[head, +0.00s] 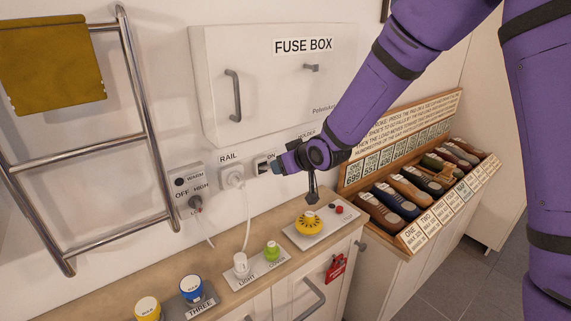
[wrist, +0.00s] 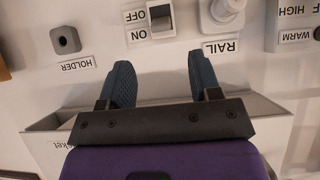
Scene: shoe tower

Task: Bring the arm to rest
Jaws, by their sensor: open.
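My purple arm reaches in from the upper right in the head view. My gripper (head: 282,166) is in front of the wall, just right of the rail socket and by the ON/OFF switch. In the wrist view my gripper (wrist: 162,82) shows two blue-grey fingers spread apart with nothing between them. The wall switch (wrist: 162,22) and the rail plug (wrist: 222,12) lie beyond the fingertips. The holder peg (wrist: 65,40) is on the wall to the left in that view. I cannot tell whether the fingers touch the wall.
The fuse box (head: 270,85) is on the wall above. A shoe rack (head: 418,238) stands to the right. A towel rail (head: 150,130) is at the left.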

